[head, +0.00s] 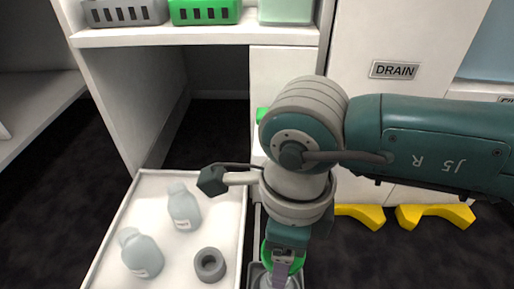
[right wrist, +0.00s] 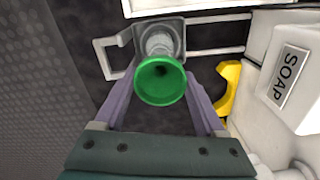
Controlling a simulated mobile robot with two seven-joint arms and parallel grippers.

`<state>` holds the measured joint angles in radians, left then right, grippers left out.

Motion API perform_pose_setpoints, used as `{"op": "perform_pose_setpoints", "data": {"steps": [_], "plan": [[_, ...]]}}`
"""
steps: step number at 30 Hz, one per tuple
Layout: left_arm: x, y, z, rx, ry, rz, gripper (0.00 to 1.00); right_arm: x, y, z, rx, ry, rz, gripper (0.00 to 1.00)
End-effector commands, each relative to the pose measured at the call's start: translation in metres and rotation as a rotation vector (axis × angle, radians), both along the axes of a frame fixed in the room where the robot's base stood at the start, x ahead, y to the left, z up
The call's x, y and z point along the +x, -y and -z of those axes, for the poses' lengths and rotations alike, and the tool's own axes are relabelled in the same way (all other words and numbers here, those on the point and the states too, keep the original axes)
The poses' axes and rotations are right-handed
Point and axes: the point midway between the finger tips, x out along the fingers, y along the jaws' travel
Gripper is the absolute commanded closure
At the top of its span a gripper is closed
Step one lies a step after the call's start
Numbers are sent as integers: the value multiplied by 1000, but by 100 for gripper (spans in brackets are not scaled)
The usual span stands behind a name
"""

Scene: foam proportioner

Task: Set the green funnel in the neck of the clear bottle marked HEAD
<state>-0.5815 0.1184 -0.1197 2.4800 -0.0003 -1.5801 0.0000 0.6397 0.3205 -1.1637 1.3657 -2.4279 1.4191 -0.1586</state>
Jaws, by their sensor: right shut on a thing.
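The green funnel (right wrist: 160,82) sits between the two purple fingers of my right gripper (right wrist: 158,68), its wide mouth facing the right wrist camera. In the head view only parts of the funnel (head: 268,256) show around the right gripper (head: 282,262), which is low in the picture. A clear ribbed part (right wrist: 158,42) shows just beyond the funnel, over a grey square holder (right wrist: 172,28). I cannot tell whether it is a bottle's neck or whether the funnel touches it. No HEAD marking is readable. My left gripper is not in view.
A white tray (head: 117,238) at the lower left holds two labelled pale bottles (head: 185,207) (head: 141,254) and a grey ring (head: 210,264). A shelf above carries bins (head: 205,10). Yellow feet (head: 435,215) stand at the right, below the DRAIN panel (head: 394,70). A SOAP label (right wrist: 288,75) shows on a white part.

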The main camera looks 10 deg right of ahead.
Motion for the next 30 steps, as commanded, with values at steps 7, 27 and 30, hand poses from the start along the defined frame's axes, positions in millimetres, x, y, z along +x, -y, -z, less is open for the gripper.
{"op": "perform_pose_setpoints", "data": {"steps": [7,27,30], "plan": [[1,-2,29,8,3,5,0,0,0,31,0,-1,-2,80],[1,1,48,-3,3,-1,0,0,0,50,0,0,-3,80],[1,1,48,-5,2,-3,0,0,0,50,0,0,-3,80]]}}
